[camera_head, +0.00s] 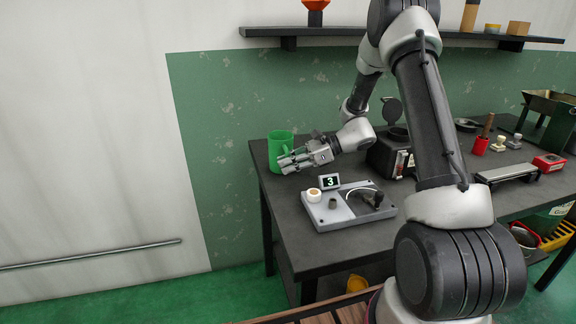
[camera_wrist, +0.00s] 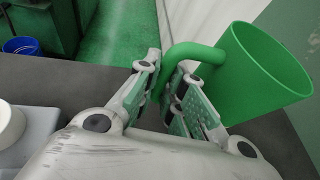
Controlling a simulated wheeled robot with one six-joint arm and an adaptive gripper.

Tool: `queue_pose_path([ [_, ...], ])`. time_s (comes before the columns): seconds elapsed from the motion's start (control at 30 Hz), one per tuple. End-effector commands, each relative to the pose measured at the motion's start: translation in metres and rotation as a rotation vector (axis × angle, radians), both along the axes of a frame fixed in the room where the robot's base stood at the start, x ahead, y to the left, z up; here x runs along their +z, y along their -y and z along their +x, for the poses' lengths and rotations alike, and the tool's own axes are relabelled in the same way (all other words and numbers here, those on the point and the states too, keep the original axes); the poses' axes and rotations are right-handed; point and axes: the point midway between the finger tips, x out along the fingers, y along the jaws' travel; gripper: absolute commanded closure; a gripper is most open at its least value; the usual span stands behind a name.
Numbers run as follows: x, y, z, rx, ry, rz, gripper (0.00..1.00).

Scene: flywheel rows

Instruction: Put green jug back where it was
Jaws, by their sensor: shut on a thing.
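The green jug (camera_head: 279,146) is at the far left corner of the dark workbench (camera_head: 318,246), upright. My gripper (camera_head: 287,163) reaches it from the right and is shut on its handle. In the wrist view the jug (camera_wrist: 262,75) fills the right side, and its handle (camera_wrist: 192,50) passes between my gripper's fingers (camera_wrist: 172,92). The jug's base seems at or very near the bench top; I cannot tell whether it touches.
A grey tray device (camera_head: 347,212) with a display reading 3 stands in front of my gripper. A dark machine (camera_head: 385,157) with a raised round lid stands to the right. A shelf (camera_head: 330,31) runs along the wall above. Bare bench lies left of the tray.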

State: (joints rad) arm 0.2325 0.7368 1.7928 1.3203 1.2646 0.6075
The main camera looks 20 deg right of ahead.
Motion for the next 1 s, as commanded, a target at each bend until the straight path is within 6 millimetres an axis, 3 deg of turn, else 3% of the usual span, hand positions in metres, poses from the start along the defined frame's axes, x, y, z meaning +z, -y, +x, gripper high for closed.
queue_pose_path([
  [0.43,-0.009,0.0,0.001,-0.001,0.001,0.001,1.0],
  [0.47,-0.009,0.0,0.0,-0.001,0.001,0.0,0.85],
  [0.57,-0.008,0.0,0.0,-0.001,0.002,0.0,0.69],
  [0.87,-0.008,0.001,0.0,-0.001,0.002,0.0,0.69],
  [1.0,-0.003,0.013,-0.002,-0.003,0.002,0.0,0.69],
])
